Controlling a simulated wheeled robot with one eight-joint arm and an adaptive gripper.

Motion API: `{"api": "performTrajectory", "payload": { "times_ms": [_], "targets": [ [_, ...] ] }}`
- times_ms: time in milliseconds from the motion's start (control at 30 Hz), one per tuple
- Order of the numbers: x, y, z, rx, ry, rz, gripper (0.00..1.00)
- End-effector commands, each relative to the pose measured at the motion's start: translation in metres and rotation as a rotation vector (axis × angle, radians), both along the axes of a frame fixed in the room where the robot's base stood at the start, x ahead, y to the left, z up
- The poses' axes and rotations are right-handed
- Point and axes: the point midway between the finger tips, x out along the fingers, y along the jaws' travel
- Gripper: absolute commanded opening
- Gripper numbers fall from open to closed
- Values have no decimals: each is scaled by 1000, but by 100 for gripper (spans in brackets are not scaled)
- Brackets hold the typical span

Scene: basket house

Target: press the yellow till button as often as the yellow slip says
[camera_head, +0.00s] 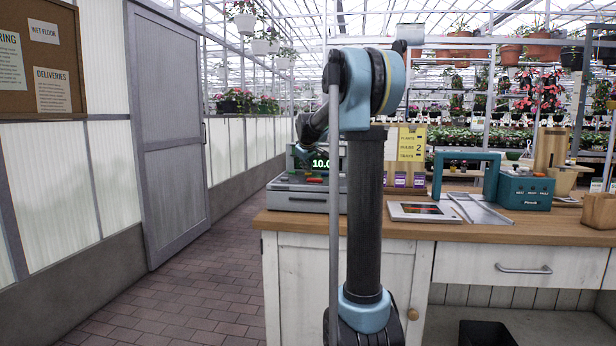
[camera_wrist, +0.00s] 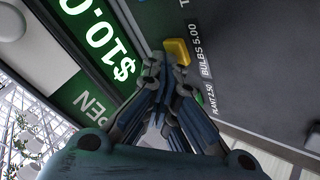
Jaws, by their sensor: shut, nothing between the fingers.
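The till (camera_head: 308,193) stands on the left end of the counter, partly hidden behind my arm. Its green display (camera_wrist: 105,45) reads $10.0, with the rest cut off or covered. The yellow button (camera_wrist: 177,50) sits beside the label "BULBS 5.00" in the wrist view. My gripper (camera_wrist: 164,68) is shut and empty, its fingertips right at the near edge of the yellow button; I cannot tell whether they touch.
A green button (camera_wrist: 199,98) labelled "PLANT 2.50" lies near my fingers. A tablet-like panel (camera_head: 422,212), a metal tray (camera_head: 480,209) and a teal box (camera_head: 525,192) stand on the wooden counter (camera_head: 480,232). The brick aisle on the left is clear.

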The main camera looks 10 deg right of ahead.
Motion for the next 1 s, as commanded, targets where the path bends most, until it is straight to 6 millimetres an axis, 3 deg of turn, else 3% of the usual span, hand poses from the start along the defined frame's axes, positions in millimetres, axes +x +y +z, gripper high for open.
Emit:
{"api": "performTrajectory", "payload": {
  "times_ms": [433, 833, 1000],
  "targets": [
    [0, 0, 16, 0, 0, 0, 0],
    [0, 0, 19, 0, 0, 0, 0],
    [0, 0, 32, 0, 0, 0, 0]
  ]
}}
